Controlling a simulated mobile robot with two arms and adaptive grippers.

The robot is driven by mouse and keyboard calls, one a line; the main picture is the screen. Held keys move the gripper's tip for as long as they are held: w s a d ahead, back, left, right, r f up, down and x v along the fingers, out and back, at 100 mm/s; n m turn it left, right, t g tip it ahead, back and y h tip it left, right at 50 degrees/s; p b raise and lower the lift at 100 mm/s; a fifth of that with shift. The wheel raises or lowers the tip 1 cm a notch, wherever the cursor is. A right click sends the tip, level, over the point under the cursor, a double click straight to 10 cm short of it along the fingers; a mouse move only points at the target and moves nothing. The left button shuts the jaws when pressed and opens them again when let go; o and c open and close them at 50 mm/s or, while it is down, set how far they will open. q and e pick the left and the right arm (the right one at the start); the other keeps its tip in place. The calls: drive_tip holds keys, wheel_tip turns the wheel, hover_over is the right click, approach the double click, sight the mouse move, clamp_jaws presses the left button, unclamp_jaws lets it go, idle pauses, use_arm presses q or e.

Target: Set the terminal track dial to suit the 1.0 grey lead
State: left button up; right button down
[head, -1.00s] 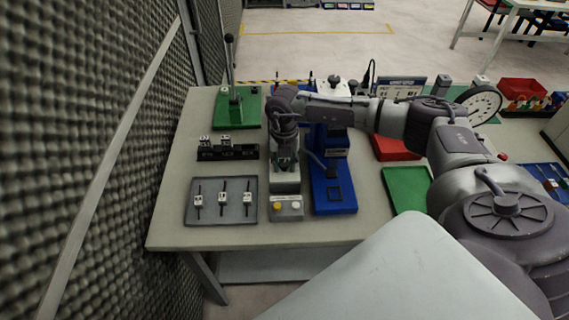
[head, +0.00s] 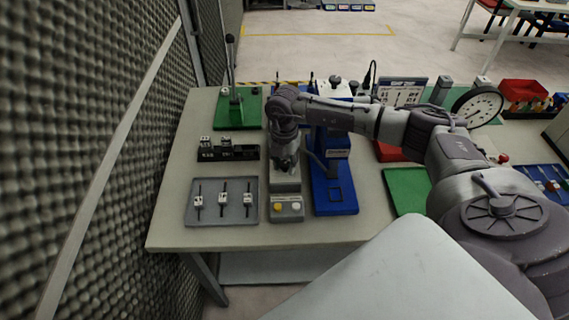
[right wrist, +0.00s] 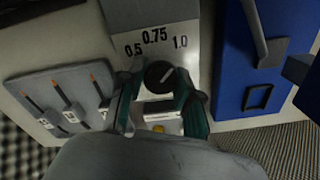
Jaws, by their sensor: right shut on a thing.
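The terminal track dial (right wrist: 158,77) is a round dark knob on a grey face marked 0.5, 0.75 and 1.0. Its white pointer line slants up and right, toward the 1.0 side. My right gripper (right wrist: 157,82) is shut on the knob, a teal-padded finger on each side. In the head view the right gripper (head: 285,163) is over the grey terminal unit (head: 286,186) and hides the dial. Several leads lie side by side in the grey tray (head: 250,217); their sizes are too small to read. My left gripper is not in view.
A blue press-like unit (head: 335,196) stands close to the right of the grey unit. A box with a yellow and a white button (head: 287,209) is in front. A black rack (head: 229,153) and a green-based lever stand (head: 238,110) are behind the tray. A mesh wall is at the left.

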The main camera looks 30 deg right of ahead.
sight(284, 164)
drive_tip(key=c, duration=0.8)
unclamp_jaws()
drive_tip(key=shift+o, duration=0.2)
wheel_tip(284, 164, up, 12)
